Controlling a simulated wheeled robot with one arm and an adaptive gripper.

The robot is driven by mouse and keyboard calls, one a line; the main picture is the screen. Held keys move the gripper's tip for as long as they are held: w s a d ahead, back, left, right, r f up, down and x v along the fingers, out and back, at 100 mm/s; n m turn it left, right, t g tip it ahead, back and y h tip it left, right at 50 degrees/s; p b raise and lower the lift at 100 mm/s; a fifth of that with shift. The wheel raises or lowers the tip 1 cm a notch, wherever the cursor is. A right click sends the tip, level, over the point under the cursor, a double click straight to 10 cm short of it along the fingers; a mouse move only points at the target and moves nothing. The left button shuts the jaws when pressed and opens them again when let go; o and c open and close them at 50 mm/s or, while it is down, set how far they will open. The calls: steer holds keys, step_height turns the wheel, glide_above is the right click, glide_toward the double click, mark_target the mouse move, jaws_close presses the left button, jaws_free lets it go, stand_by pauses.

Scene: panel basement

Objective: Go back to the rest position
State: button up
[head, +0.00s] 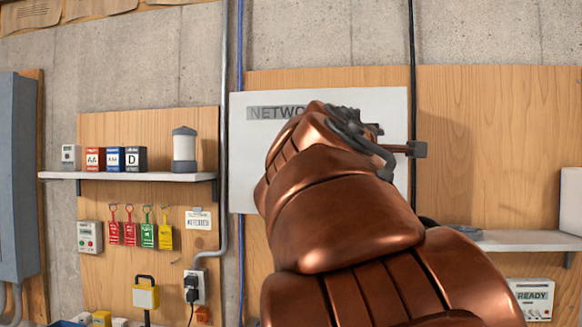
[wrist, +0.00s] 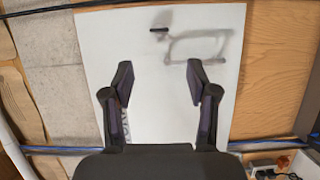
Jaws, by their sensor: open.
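My gripper (wrist: 159,82) is open and empty in the wrist view, its two dark fingers spread apart in front of a white panel (wrist: 150,45). In the head view my copper-coloured arm reaches up across the middle and right, and my gripper (head: 386,152) shows partly at its end. The same white panel (head: 245,170) hangs on a wooden board there, with a label beginning "NETWO" (head: 268,113); the rest of the label is hidden behind my arm. A blurred grey shadow lies on the panel in the wrist view.
A shelf (head: 120,176) at left holds battery boxes (head: 113,160) and a lantern (head: 184,150). Coloured tags (head: 140,230) hang below it. A grey cabinet (head: 18,180) stands at far left. Another shelf (head: 530,241) is at right, above a "READY" box (head: 532,298). Vertical cables run beside the panel.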

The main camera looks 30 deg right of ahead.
steer(key=s+a+f+m+g+y, duration=0.1)
steer(key=a+f+y, duration=0.15)
steer(key=f, duration=0.85)
steer(key=s+a+f+m+g+y, duration=0.1)
steer(key=a+f+g+y, duration=0.15)
steer(key=f, duration=0.75)
steer(key=s+a+f+m+y, duration=0.1)
steer(key=s+a+f+y, duration=0.15)
steer(key=f, duration=0.85)
steer(key=s+a+f+m+g+y+b, duration=0.1)
steer(key=s+a+f+g+y, duration=0.2)
steer(key=s+a+f, duration=0.6)
steer(key=s+a+f+m+g+y, duration=0.2)
steer(key=s+a+f+g+y, duration=0.2)
steer(key=s+a+f, duration=0.5)
step_height(320, 180, down, 7)
steer(key=shift+s+a+r+y+b, duration=0.25)
steer(key=shift+s+y+b, duration=0.25)
steer(key=shift+s, duration=0.4)
